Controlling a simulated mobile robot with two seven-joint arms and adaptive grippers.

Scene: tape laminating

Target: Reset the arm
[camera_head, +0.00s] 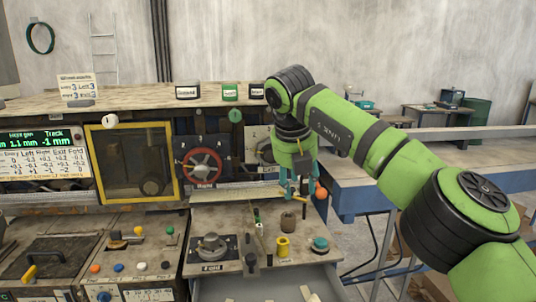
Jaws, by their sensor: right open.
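My right arm (405,180) is green with black joints. It comes in from the right, reaches over the machine and bends down at the wrist. My right gripper (297,192) points down, its fingers apart and empty as far as I can see. It is in front of the machine's right side, close to an orange ball (321,192) and above the small work shelf (225,222). The arm hides part of a grey dial panel (257,145). My left gripper is not in view.

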